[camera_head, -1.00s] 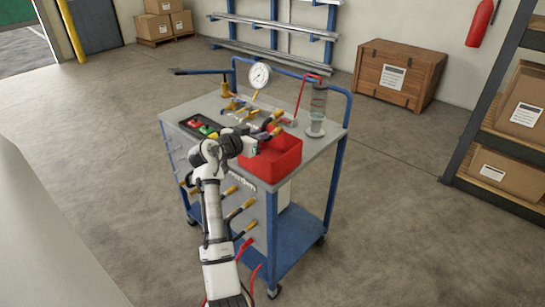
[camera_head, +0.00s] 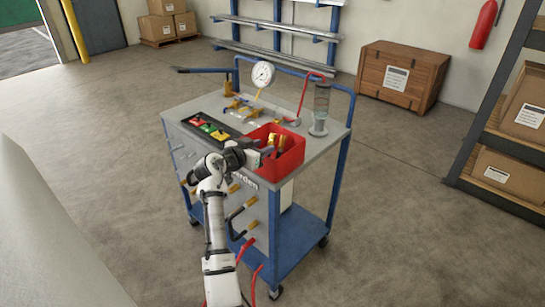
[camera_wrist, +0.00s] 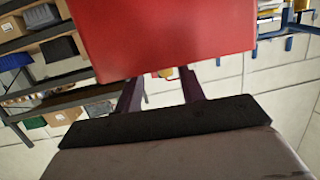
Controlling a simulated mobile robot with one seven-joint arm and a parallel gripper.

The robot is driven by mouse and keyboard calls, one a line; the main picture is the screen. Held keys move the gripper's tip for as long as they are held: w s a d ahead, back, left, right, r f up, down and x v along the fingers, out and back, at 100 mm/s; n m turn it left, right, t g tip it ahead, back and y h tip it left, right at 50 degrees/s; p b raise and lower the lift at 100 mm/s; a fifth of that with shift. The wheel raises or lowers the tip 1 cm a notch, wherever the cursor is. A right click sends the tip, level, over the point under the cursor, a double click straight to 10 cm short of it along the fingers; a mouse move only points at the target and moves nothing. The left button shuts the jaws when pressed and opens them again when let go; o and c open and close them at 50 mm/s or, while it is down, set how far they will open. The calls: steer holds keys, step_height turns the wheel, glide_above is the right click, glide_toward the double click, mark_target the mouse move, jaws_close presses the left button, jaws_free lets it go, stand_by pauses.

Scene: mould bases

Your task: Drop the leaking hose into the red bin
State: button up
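The red bin (camera_head: 290,168) sits on the near right corner of the cart top. Brass-ended dark hose pieces (camera_head: 281,142) stand up within its rim; I cannot tell which one leaks. My gripper (camera_head: 266,152) is at the bin's left side, low, with its tips at or inside the rim by the brass ends. Whether a hose is between the tips is hidden.
The grey cart top (camera_head: 200,107) also carries a black tray (camera_head: 211,128) with coloured pieces, a pressure gauge (camera_head: 263,74), brass fittings (camera_head: 240,106) and a clear cylinder (camera_head: 320,105). Several hoses hang on the cart's side. Floor around the cart is clear.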

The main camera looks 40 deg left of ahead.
steer(key=b+v, duration=0.4)
steer(key=v, duration=0.9)
steer(key=shift+s, duration=0.4)
steer(key=shift+r, duration=0.15)
